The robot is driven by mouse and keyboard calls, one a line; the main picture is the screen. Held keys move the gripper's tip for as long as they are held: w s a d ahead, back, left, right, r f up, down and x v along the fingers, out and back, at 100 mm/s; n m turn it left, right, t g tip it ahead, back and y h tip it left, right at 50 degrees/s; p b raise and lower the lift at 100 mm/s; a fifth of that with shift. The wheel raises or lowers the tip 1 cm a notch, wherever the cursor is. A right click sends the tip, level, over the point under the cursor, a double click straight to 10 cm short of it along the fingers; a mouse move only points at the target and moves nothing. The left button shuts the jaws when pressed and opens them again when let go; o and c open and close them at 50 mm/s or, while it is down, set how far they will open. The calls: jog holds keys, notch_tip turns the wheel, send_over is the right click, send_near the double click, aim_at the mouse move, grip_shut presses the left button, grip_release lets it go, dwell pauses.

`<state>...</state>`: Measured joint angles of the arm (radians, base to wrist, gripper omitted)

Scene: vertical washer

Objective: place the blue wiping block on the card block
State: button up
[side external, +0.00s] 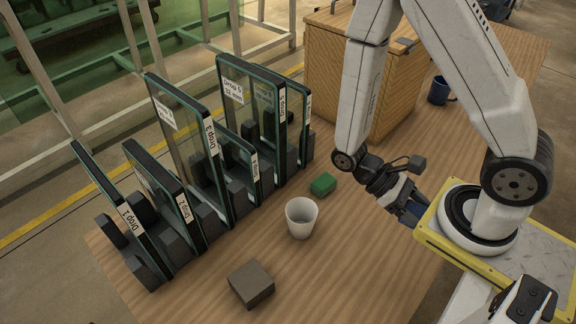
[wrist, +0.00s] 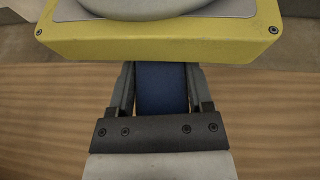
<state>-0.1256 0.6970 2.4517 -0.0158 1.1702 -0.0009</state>
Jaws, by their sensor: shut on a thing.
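My gripper (side external: 416,211) is near the yellow base plate, at the right side of the table. It is shut on the blue wiping block (wrist: 162,88), which shows between the two fingers in the wrist view. In the side view only a small part of the blue block shows at the fingertips. A dark grey-brown block (side external: 251,284), which looks like the card block, lies flat on the table at the lower middle, well to the left of my gripper. Its top is bare.
Several labelled glass panels (side external: 182,150) stand in dark holders at left. A wooden cabinet (side external: 350,80) and blue mug (side external: 438,91) are behind.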

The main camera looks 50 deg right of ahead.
jog(key=w+a+r+m+t+y, duration=0.2)
jog(key=w+a+m+t+y, duration=0.2)
jog(key=a+m+y, duration=0.3)
jog(key=w+a+r+m+t+y, duration=0.2)
jog(key=w+a+m+t+y, duration=0.2)
jog(key=a+m+y, duration=0.3)
jog(key=shift+a+m, duration=0.5)
jog(key=shift+a, duration=2.25)
send_over(252, 280)
jog(key=f, duration=0.8)
jog(key=shift+s+d+f, duration=0.2)
jog(key=shift+f, duration=0.15)
jog(key=shift+w+a+f, duration=0.15)
jog(key=shift+w+f, duration=0.05)
jog(key=shift+f, duration=0.05)
jog(key=shift+f, duration=0.1)
